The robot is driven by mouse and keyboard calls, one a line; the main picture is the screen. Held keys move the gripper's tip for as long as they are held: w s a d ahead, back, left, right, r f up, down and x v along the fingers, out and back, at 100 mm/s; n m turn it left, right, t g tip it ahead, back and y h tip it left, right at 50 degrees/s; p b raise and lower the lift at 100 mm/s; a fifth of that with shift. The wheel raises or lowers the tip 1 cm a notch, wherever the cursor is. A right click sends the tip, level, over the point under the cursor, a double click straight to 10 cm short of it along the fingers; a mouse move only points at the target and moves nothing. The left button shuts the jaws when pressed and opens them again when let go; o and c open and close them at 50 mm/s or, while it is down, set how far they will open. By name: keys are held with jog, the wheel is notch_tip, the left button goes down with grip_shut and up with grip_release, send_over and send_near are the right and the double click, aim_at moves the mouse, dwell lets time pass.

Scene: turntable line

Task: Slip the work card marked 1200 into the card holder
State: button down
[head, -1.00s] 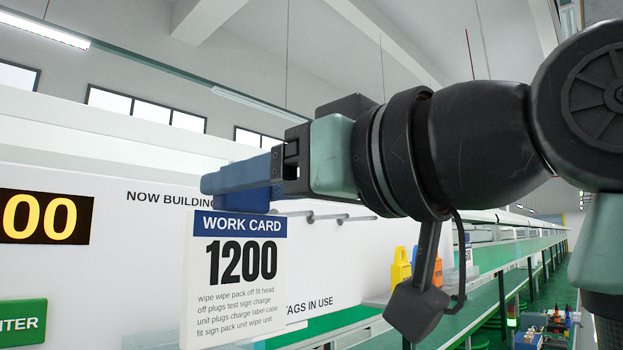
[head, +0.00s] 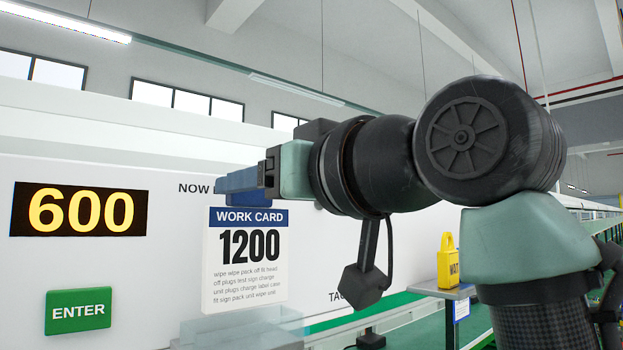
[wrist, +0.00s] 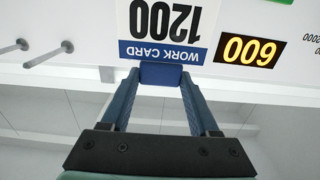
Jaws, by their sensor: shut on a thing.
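The white work card marked 1200 (head: 246,262) has a blue header and hangs upright below my gripper (head: 236,182). My gripper is shut on the blue grip piece at the card's top edge. The wrist view shows the card (wrist: 170,22) upside down, with my gripper (wrist: 162,75) closed around the blue piece (wrist: 161,74). A clear, see-through holder (head: 250,328) stands below the card in the head view. The card's lower edge overlaps it in the picture; I cannot tell whether the card is inside it.
A lit display reading 600 (head: 80,209) and a green ENTER button (head: 78,311) are on the white wall panel left of the card. Pegs (wrist: 40,52) stick out of the panel in the wrist view.

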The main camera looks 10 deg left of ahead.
aim_at(252, 224)
jog(key=shift+w+a+f+b, duration=0.2)
jog(key=shift+f+b, duration=0.5)
jog(key=shift+f, duration=0.25)
jog(key=shift+w+a+f+b, duration=0.1)
jog(key=shift+a+f+b, duration=0.1)
jog(key=shift+f+b, duration=0.65)
jog(key=shift+f, duration=0.1)
jog(key=shift+c, duration=0.3)
grip_release()
jog(key=shift+s+d, duration=0.1)
